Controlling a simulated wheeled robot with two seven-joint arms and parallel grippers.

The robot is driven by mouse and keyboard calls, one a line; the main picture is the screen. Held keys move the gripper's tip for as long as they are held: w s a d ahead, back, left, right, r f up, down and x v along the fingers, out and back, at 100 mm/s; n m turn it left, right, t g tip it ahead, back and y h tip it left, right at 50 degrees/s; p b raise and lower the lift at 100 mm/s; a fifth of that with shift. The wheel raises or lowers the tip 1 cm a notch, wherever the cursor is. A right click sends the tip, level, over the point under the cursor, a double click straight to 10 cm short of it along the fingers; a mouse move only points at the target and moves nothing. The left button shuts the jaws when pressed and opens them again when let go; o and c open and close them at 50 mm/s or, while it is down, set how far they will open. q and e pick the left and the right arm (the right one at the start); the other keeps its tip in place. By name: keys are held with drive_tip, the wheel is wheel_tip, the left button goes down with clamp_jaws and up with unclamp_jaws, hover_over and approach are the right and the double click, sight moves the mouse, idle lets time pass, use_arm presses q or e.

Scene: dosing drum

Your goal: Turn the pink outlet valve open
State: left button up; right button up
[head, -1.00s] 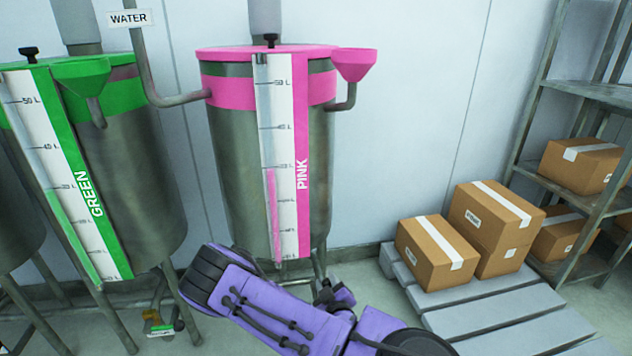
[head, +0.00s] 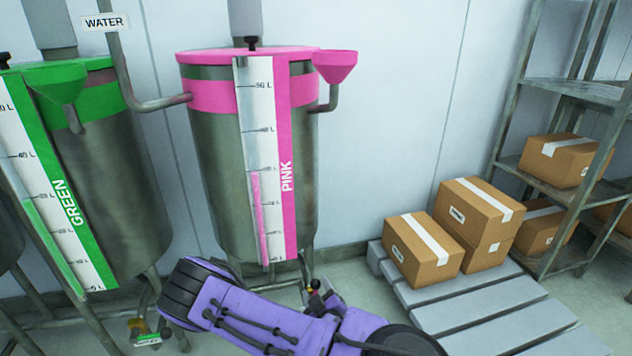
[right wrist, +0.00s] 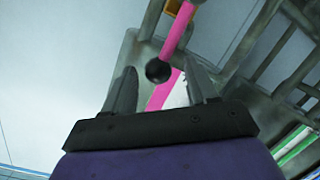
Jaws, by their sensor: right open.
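The pink drum (head: 215,140) stands against the wall in the head view, with a pink lid, a funnel and a white level scale. The wrist and purple forearm of my right arm are in front of its lower end and hide most of its outlet. In the right wrist view my right gripper (right wrist: 160,68) is open, with its two fingers spread. A round black knob (right wrist: 158,71) shows between the fingertips, in front of a pink bar (right wrist: 177,35). I cannot tell how deep it sits between the fingers. My left gripper is out of view.
The green drum (head: 105,170) stands to the left, with its own outlet (head: 146,330) low down. A pallet (head: 470,310) with cardboard boxes (head: 425,250) and a metal shelf (head: 540,185) stand at the right. A water pipe (head: 160,103) runs to the pink drum.

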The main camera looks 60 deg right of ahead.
drive_tip(key=v, duration=0.8)
drive_tip(key=shift+p, duration=0.45)
drive_tip(key=shift+s, duration=0.15)
drive_tip(key=s+a+f+m+g+y, duration=0.1)
drive_tip(key=s+a+f+g+y, duration=0.15)
drive_tip(key=f, duration=0.25)
drive_tip(key=s+a+f+m+g+y, duration=0.1)
drive_tip(key=s+a+f+g+y, duration=0.15)
drive_tip(key=a+f, duration=0.2)
drive_tip(key=w+a+f+m+g+y, duration=0.2)
drive_tip(key=a+f+y, duration=0.2)
drive_tip(key=a, duration=0.7)
wheel_tip(320, 180, up, 22)
drive_tip(key=p, duration=2.2)
drive_tip(key=shift+d, duration=0.25)
